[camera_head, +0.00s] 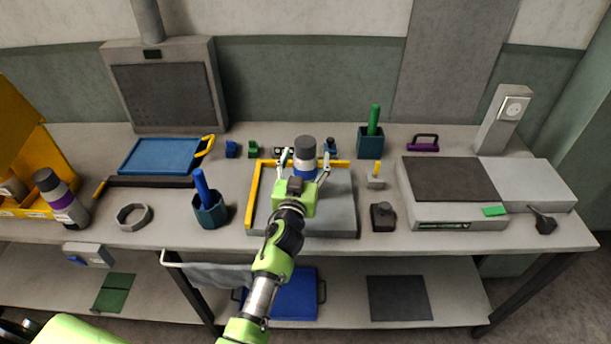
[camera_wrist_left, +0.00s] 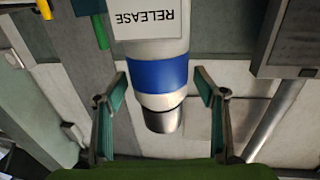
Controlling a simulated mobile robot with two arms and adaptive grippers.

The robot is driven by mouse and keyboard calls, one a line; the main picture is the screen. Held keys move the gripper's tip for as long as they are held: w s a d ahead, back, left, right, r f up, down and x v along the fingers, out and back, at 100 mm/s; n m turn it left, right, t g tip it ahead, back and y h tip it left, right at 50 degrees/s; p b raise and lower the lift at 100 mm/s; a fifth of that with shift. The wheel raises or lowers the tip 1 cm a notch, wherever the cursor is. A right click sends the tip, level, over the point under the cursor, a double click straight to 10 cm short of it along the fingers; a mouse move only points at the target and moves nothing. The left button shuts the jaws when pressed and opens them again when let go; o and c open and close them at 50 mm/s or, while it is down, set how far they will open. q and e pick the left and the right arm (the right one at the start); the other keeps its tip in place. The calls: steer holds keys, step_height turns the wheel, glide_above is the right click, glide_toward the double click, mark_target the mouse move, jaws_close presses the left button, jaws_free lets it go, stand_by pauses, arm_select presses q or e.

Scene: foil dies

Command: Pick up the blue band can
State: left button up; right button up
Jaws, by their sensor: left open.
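The blue band can (camera_head: 305,156) is white with a dark grey cap and a blue band, and it stands upright at the grey tray (camera_head: 341,215). In the left wrist view the can (camera_wrist_left: 158,74) appears upside down, with a "RELEASE" label beyond its blue band. My left gripper (camera_head: 305,166) is open, one finger on each side of the can. In the wrist view the fingers of my left gripper (camera_wrist_left: 158,76) flank the band with visible gaps. The can's base is hidden behind the gripper in the head view. My right gripper is not in view.
A purple-band can (camera_head: 63,204) stands at the left. A dark teal cup (camera_head: 210,215) with a blue stick is left of the tray. A teal holder (camera_head: 370,145) with a green stick stands behind right. A grey scale-like device (camera_head: 455,210) fills the right side.

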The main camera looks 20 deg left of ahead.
arm_select(q)
jaws_close()
steer(key=shift+r, duration=0.15)
